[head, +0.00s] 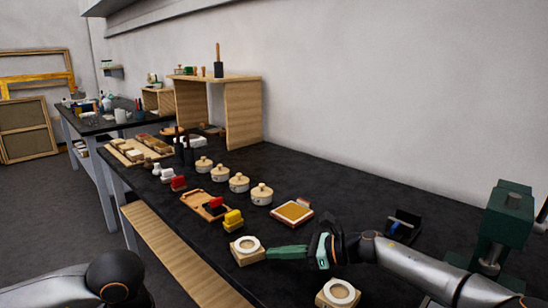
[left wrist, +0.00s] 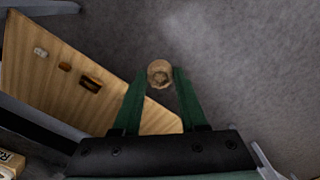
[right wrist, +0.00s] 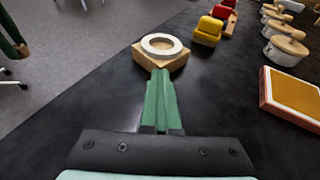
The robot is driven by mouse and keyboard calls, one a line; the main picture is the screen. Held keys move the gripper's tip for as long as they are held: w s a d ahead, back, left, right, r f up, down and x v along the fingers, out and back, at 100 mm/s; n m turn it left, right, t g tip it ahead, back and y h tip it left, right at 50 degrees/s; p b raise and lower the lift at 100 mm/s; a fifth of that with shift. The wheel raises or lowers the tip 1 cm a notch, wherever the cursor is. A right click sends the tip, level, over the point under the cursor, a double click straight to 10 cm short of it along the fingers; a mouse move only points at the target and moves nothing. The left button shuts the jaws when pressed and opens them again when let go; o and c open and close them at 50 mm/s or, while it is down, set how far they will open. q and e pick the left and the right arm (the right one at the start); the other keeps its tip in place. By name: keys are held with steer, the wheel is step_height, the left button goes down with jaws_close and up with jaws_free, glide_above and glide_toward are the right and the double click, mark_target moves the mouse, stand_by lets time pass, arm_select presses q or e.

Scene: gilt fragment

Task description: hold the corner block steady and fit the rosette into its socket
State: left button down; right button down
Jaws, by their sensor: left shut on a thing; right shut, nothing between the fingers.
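A square wooden block (head: 241,259) with a white ring on top sits near the table's front edge; it also shows in the right wrist view (right wrist: 174,61). My right gripper (head: 268,253) is shut and empty, its fingertips at the block's side; they appear to touch it in the right wrist view (right wrist: 161,73). A similar ringed block (head: 324,299) lies nearer, at the bottom. My left gripper (left wrist: 160,78) is shut on a small round tan rosette (left wrist: 160,72), away from the block over the floor side. Its fingers also show in the right wrist view (right wrist: 12,35).
Yellow (head: 233,219) and red-topped blocks, a wooden tray (head: 193,199) and several round lidded pots (head: 261,194) stand behind the block. A gold-faced pad (head: 293,212) lies to the right. A green press (head: 505,225) stands far right. A wooden shelf (head: 165,245) runs below the table's front.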

steer(key=c, duration=1.5)
jaws_free()
steer(key=shift+c, duration=0.2)
steer(key=o, duration=1.5)
steer(key=shift+o, duration=0.2)
